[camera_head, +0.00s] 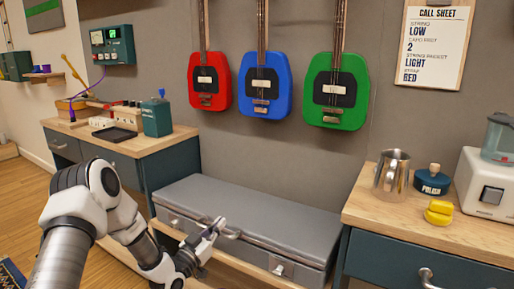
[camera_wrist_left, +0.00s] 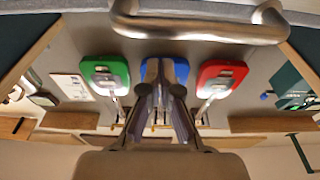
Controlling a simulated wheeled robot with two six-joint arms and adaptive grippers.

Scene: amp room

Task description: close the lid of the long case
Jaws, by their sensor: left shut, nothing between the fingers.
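The long grey case (camera_head: 255,215) lies on a low wooden bench between two cabinets in the head view. Its lid (camera_head: 250,205) lies flat over the body, with no gap that I can make out. Latches (camera_head: 282,268) show on its front side. My left gripper (camera_head: 216,228) is shut and empty at the front edge of the case, beside the handle. I cannot tell whether it touches the case. In the left wrist view the shut fingers (camera_wrist_left: 163,95) point up the picture, with a metal handle (camera_wrist_left: 200,25) beyond them. My right gripper is not in view.
Red (camera_head: 210,82), blue (camera_head: 265,86) and green (camera_head: 336,92) guitars hang on the wall above the case. The right cabinet top holds a metal jug (camera_head: 392,172), a polish pot (camera_head: 428,182) and a yellow object (camera_head: 439,212). A teal can (camera_head: 157,118) stands on the left cabinet.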

